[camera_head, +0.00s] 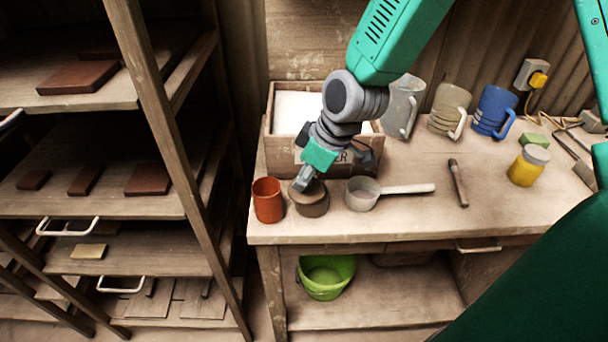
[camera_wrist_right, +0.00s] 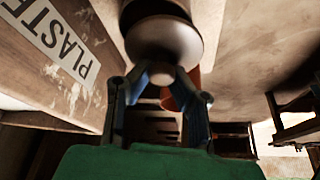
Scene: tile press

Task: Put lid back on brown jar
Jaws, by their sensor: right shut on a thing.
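The brown jar (camera_head: 311,208) stands near the front left of the workbench, just right of a red-orange cup. My right gripper (camera_head: 303,184) reaches down over the jar's top. In the right wrist view its fingers (camera_wrist_right: 163,80) are shut on the small knob of a round, pale lid (camera_wrist_right: 166,42). The lid is at the jar's mouth, with a dark brown body (camera_wrist_right: 150,9) just beyond it. Whether the lid is fully seated or slightly above the rim cannot be told. My left gripper is not in view.
The red-orange cup (camera_head: 267,200) is close on the left, and a grey long-handled pan (camera_head: 362,194) on the right. A wooden plaster crate (camera_head: 285,158) stands behind. Mugs (camera_head: 493,111), a yellow jar (camera_head: 528,166) and tools are farther right. The bench's front edge is near.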

